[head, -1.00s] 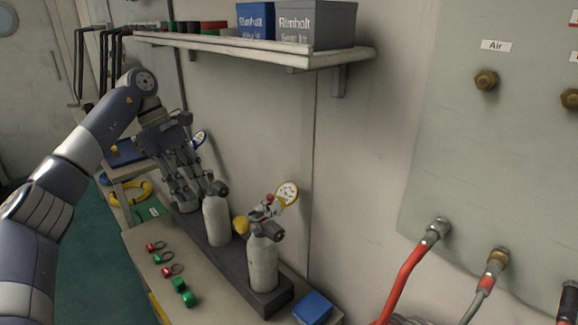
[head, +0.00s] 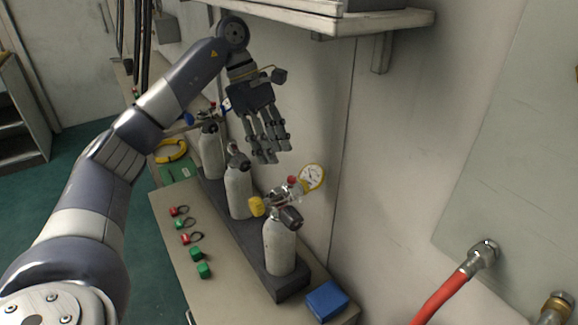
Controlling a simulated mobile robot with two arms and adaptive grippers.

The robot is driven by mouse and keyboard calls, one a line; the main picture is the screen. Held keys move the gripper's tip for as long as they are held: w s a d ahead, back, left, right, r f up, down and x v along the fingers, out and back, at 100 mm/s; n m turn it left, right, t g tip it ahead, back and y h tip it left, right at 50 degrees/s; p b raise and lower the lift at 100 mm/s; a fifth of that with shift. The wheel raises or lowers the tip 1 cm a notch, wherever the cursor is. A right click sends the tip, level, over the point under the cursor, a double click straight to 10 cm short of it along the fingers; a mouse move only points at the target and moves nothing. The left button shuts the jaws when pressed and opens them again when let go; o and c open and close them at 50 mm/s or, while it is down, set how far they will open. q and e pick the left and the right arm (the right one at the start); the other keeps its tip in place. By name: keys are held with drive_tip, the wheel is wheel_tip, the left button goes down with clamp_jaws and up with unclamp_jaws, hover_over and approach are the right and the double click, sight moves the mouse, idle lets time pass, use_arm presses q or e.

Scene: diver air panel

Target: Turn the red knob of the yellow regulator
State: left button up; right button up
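The yellow regulator (head: 281,200) sits on top of the nearest white cylinder (head: 279,249). It has a yellow cap (head: 257,206) on its left and a yellow-rimmed gauge (head: 312,177) on its right. Its small red knob (head: 292,181) shows beside the gauge. My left gripper (head: 270,157) hangs with fingers pointing down, above and behind the middle cylinder (head: 238,190). It is open, looks empty and is apart from the regulator, up and to the left of the red knob in the picture. My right gripper is not in view.
The cylinders stand in a dark rack (head: 285,285) on a bench against the wall. A shelf (head: 300,18) juts out above. Red and green caps lie on the bench's left side, and a blue box (head: 326,301) at its near end. A red hose (head: 452,290) runs at right.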

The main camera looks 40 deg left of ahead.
sight(292, 178)
use_arm(q)
drive_tip(key=d+f, duration=0.1)
drive_tip(key=d, duration=0.1)
drive_tip(key=d+f, duration=0.1)
drive_tip(key=f, duration=0.1)
drive_tip(key=shift+d+f, duration=0.2)
drive_tip(key=shift+d, duration=0.2)
drive_tip(key=shift+w+d+f, duration=0.1)
drive_tip(key=shift+d+f, duration=0.1)
drive_tip(key=shift+f, duration=0.35)
clamp_jaws()
